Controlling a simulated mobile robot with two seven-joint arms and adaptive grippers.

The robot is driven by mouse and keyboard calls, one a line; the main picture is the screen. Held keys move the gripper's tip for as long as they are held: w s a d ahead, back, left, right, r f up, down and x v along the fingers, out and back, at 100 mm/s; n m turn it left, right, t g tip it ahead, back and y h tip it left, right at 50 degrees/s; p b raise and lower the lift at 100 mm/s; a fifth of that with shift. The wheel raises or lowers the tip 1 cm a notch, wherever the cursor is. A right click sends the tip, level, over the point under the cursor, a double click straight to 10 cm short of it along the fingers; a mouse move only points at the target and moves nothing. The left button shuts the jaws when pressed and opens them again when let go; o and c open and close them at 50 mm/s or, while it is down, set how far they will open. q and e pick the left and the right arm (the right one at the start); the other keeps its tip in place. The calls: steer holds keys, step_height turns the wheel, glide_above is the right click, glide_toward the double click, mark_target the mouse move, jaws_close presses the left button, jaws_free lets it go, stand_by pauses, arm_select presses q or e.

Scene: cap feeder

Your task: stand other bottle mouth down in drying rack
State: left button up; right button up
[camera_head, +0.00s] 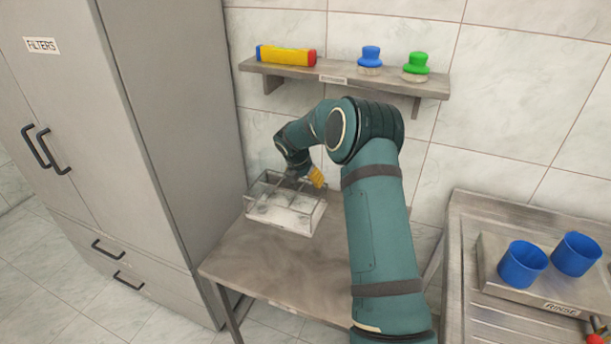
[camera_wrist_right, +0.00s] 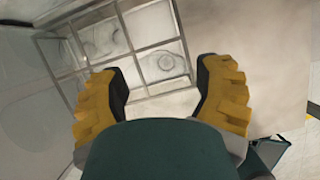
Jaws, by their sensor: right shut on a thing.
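The drying rack (camera_head: 285,226) is a pale tray with a grey wire grid, standing on a small table against the tiled wall. Its grid (camera_wrist_right: 150,48) fills the upper part of the right wrist view, with faint round outlines in some cells. My right gripper (camera_head: 314,178) is at the rack's back right, just above it. In the wrist view its yellow fingers (camera_wrist_right: 162,88) stand apart, shut on a see-through bottle whose outline I can hardly make out. Whether that bottle touches the rack, I cannot tell. My left gripper is in neither view.
A wall shelf (camera_head: 345,84) above the table holds a striped box (camera_head: 286,55), a blue brush (camera_head: 370,59) and a green brush (camera_head: 416,66). A tall grey cabinet (camera_head: 150,120) stands close at left. At right, two blue cups (camera_head: 522,265) stand on the rinse tray (camera_head: 520,290).

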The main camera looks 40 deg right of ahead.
steer(key=shift+f, duration=0.55)
stand_by(0.4)
steer(key=o, duration=1)
steer(key=v, duration=1.2)
steer(key=s+a+f+m+y+b, duration=0.1)
steer(key=s+a+f+m+y, duration=0.2)
steer(key=a+f, duration=0.75)
steer(key=s+a+f+m+y, duration=0.1)
steer(key=a+f+m+y, duration=0.3)
steer(key=a+f, duration=0.6)
steer(key=s+a+f+m, duration=0.3)
steer(key=s+a+m, duration=0.2)
steer(key=s, duration=0.1)
steer(key=s+a+f+m+y+b, duration=0.1)
steer(key=s+a+f+m, duration=0.2)
steer(key=s+a+m, duration=0.2)
steer(key=s+a+f+m, duration=0.2)
steer(key=s+a+m, duration=0.3)
steer(key=s+a, duration=0.1)
steer(key=shift+s+a+f+m+t+b, duration=0.2)
steer(key=shift+s+f+m+t+b, duration=0.15)
steer(key=shift+s, duration=0.4)
